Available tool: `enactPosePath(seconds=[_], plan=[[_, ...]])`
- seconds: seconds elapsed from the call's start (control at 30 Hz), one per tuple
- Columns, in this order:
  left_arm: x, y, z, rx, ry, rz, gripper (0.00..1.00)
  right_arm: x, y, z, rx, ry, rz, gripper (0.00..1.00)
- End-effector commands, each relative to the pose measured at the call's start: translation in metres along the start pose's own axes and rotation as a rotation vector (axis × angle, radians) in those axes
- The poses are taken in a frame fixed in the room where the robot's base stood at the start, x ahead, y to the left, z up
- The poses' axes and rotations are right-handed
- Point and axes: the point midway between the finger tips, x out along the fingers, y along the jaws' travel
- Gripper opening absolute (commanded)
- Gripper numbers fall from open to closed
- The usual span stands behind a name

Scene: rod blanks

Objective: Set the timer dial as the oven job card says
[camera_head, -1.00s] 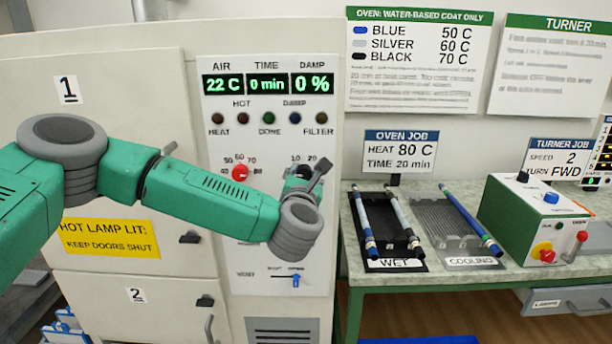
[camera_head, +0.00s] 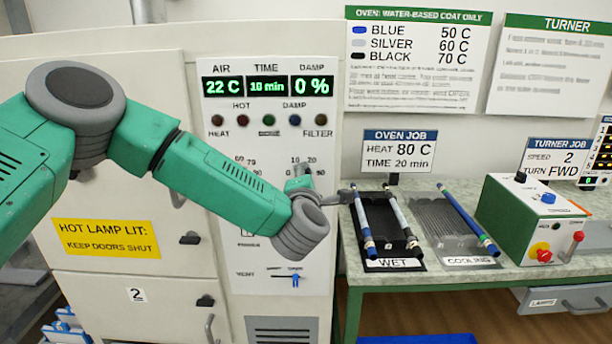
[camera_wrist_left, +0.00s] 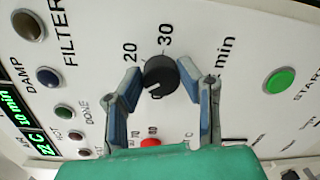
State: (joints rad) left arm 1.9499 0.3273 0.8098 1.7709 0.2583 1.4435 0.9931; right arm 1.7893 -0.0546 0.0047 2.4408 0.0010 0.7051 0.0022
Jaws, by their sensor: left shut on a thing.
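The black timer dial (camera_wrist_left: 160,76) is on the white oven panel in the left wrist view, near the marks 20 and 30. My left gripper (camera_wrist_left: 162,84) is shut on the dial, one finger on each side. The oven's time display (camera_head: 268,86) reads 10 min. The oven job card (camera_head: 400,150) says heat 80 C, time 20 min. My right gripper is not in view.
The red heat knob (camera_wrist_left: 150,142) is close beside the dial, partly behind my wrist. A green start button (camera_wrist_left: 279,82) is on the other side. The wet rack (camera_head: 396,264) with rods stands on the bench to the right. A vent slider (camera_head: 295,281) is below.

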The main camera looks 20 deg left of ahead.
Motion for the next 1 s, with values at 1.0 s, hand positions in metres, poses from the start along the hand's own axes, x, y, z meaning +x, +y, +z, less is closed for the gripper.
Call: enactPosePath(seconds=[1.0], plan=[[-0.002, -0.008, -0.003, 0.926, 0.052, -0.027, 0.02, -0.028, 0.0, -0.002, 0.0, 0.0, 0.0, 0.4]])
